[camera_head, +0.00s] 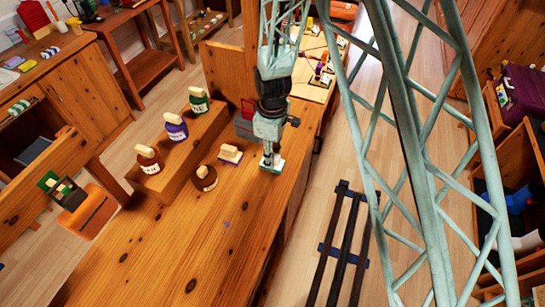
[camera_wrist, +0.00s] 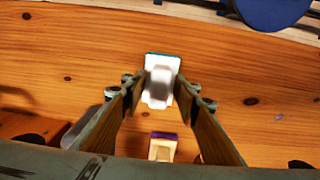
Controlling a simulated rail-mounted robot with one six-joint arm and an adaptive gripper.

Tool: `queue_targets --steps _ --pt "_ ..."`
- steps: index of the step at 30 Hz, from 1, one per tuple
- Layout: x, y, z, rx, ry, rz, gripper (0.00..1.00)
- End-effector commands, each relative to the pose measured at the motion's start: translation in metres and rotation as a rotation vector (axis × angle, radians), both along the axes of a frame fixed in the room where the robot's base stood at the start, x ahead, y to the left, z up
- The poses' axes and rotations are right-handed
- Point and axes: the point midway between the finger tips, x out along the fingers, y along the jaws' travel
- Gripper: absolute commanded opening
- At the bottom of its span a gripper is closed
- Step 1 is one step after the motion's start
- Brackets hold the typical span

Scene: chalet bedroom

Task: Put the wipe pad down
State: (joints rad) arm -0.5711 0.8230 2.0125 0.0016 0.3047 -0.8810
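The wipe pad (camera_head: 271,164) is a small white block with a teal edge, at the right side of the wooden bench (camera_head: 190,250). In the wrist view the pad (camera_wrist: 161,92) lies between my fingertips, with a blurred pale grip on top. My gripper (camera_head: 270,152) points down over it; in the wrist view its fingers (camera_wrist: 160,82) close in on both sides of the grip and appear shut on it. The pad is low over the bench; I cannot tell whether it touches. The fingers partly hide its sides.
A wooden step (camera_head: 180,150) holds brown, purple and green labelled items. The bench's right edge is close; its front is mostly clear. An orange piece (camera_head: 88,212) stands left.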

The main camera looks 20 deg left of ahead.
Motion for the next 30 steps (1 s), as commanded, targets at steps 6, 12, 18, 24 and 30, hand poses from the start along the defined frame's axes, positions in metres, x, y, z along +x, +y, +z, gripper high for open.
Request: queue_targets --steps 6,12,18,24,30 --pt "0.000 0.000 0.000 0.000 0.000 0.000 0.29" --pt "0.000 0.000 0.002 0.000 0.000 0.000 0.29" --pt "0.000 0.000 0.012 0.000 0.000 0.000 0.29" --pt "0.001 0.000 0.031 0.001 -0.001 0.000 0.29" --pt "0.000 0.000 0.054 0.001 -0.001 0.000 0.29"
